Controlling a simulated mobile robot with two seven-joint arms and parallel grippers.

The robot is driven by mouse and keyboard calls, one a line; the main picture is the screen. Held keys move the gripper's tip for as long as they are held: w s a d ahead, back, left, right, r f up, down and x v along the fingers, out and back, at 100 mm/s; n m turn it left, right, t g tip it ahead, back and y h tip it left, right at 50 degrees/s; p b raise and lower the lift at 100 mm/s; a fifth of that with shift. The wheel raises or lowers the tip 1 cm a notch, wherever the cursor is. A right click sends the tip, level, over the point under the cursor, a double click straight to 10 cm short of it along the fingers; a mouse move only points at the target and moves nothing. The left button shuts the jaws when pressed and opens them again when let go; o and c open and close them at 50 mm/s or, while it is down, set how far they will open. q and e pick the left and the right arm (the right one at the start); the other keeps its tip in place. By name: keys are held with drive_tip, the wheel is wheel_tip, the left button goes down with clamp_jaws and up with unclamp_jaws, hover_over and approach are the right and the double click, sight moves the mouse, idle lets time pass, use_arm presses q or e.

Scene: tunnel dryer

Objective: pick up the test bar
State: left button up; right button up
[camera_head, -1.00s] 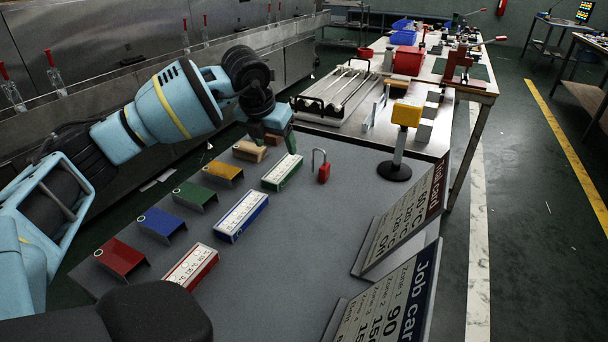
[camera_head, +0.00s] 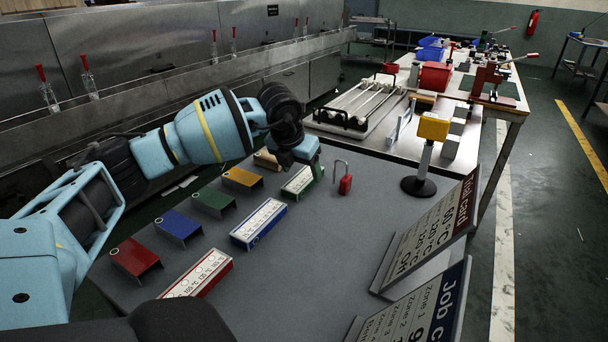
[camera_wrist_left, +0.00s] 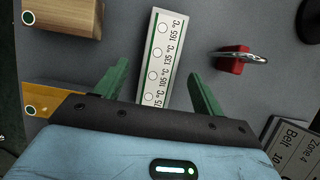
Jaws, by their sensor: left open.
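Three bars with white temperature labels lie on the grey table: a green-edged bar (camera_head: 297,182), a blue one (camera_head: 258,224) and a red one (camera_head: 198,274). My left gripper (camera_head: 308,172) is open over the far end of the green-edged bar and hides part of it. In the left wrist view, the green fingers of my left gripper (camera_wrist_left: 154,76) stand on either side of the green-edged bar (camera_wrist_left: 161,52), with gaps and nothing gripped. Whether the fingertips are down at bar height is unclear. My right gripper is not in view.
A red padlock (camera_head: 345,184) stands right of the green-edged bar. Coloured holders, including yellow (camera_head: 242,178), green (camera_head: 213,202) and blue (camera_head: 178,227), line the left. A yellow-topped post (camera_head: 433,127) and a trial card (camera_head: 430,232) stand right. The table's middle is clear.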

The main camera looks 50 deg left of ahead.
sight(303, 177)
use_arm(q)
drive_tip(key=shift+x, duration=1.5)
drive_tip(key=c, duration=1.1)
drive_tip(key=shift+r, duration=0.15)
drive_tip(key=shift+r, duration=0.5)
drive_tip(key=shift+s+a+r, duration=0.1)
drive_tip(key=shift+s+r, duration=0.15)
drive_tip(key=shift+r, duration=0.35)
drive_tip(key=shift+s+a+r, duration=0.1)
drive_tip(key=shift+s+r, duration=0.1)
drive_tip(key=shift+r, duration=0.45)
drive_tip(key=s+a, duration=0.1)
drive_tip(key=s, duration=0.4)
drive_tip(key=s+a+r, duration=0.1)
drive_tip(key=s, duration=0.3)
drive_tip(key=s+a, duration=0.1)
drive_tip(key=s, duration=0.4)
drive_tip(key=shift+s+r, duration=0.2)
drive_tip(key=shift+s, duration=0.15)
